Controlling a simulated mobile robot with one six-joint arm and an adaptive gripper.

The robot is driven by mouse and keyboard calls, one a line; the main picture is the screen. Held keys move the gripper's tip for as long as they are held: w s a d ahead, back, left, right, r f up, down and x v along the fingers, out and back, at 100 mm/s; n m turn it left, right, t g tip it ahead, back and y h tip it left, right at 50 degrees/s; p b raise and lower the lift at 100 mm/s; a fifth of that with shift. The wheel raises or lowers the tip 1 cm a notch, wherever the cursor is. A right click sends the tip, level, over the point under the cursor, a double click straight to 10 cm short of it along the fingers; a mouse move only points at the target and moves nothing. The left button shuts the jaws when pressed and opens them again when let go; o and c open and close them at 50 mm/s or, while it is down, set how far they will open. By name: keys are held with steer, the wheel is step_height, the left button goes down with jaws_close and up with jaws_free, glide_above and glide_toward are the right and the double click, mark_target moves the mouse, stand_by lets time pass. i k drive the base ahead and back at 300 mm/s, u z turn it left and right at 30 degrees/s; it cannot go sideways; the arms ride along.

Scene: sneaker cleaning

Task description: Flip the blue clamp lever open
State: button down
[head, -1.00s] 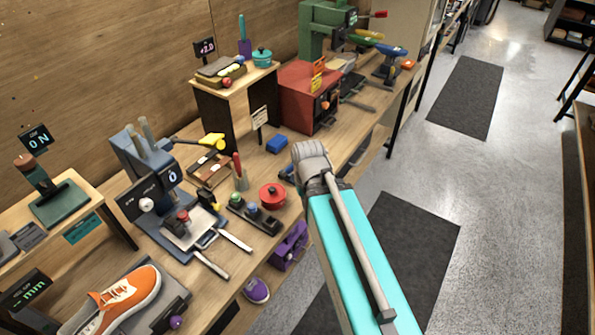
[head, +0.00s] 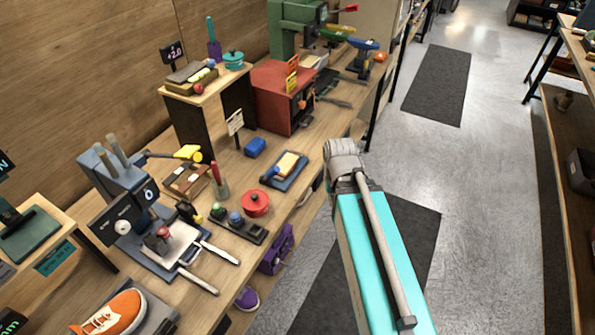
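In the head view, a clamp with a blue lever (head: 362,44) stands on the far part of the workbench. The lever looks roughly level, but it is too small to tell its exact position. A similar clamp with a green lever (head: 335,34) is just to its left. My turquoise arm rises from the bottom in the right half of the picture and stops well short of the clamps. My gripper does not show.
A blue block (head: 255,147), a red pot (head: 256,202) and a blue tray (head: 272,180) are nearer. The floor aisle with dark mats (head: 436,86) is clear.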

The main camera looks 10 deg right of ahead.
mark_target(274, 171)
steer(key=z, duration=0.45)
steer(key=k, duration=1.5)
steer(key=u, duration=0.5)
steer(key=i, duration=1)
